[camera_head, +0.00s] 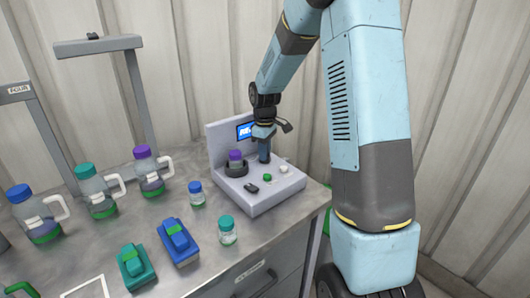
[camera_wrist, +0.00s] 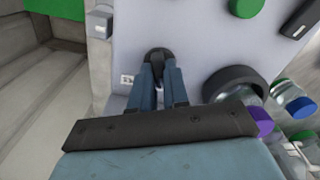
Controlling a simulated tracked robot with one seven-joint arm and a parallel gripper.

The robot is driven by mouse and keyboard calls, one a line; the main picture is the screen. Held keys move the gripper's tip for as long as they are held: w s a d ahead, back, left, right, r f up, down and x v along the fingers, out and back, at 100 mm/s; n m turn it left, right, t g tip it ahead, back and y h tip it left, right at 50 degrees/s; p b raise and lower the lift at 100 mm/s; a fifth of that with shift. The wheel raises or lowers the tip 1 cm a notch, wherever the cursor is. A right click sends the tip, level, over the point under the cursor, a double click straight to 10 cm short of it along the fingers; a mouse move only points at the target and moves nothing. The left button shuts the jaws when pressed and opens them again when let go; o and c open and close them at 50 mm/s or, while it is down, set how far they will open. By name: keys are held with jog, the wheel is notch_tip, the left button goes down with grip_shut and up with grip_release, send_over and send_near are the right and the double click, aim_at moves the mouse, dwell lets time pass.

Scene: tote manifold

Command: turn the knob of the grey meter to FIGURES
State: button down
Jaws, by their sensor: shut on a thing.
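The grey meter (camera_head: 262,203) stands at the right end of the metal bench, with an upright back panel and a small blue screen (camera_head: 244,131). My gripper (camera_head: 264,157) points down onto its top, near the back panel. In the wrist view, my gripper (camera_wrist: 160,68) is shut on a small black knob (camera_wrist: 158,54) on the meter's pale face (camera_wrist: 195,35). A small white label (camera_wrist: 127,79) sits beside the knob. The knob's pointer setting and the word FIGURES are not readable. In the head view my gripper hides the knob.
A purple-capped vial (camera_head: 235,156) sits in the meter's dark ring (camera_head: 237,170). A green button (camera_head: 267,177), a white button (camera_head: 284,169) and a black switch (camera_head: 251,188) are close by. Small jars, handled bottles and blue and green devices stand to the left.

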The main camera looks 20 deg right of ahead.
jog(key=m, duration=0.5)
jog(key=shift+w+d+r+m, duration=0.1)
jog(key=shift+w+d+m, duration=0.1)
jog(key=shift+m, duration=0.2)
jog(key=m, duration=0.5)
dwell(0.4)
jog(key=c, duration=1.1)
grip_release()
jog(key=shift+s+a, duration=0.1)
notch_tip(320, 180, up, 14)
jog(key=shift+f, duration=0.2)
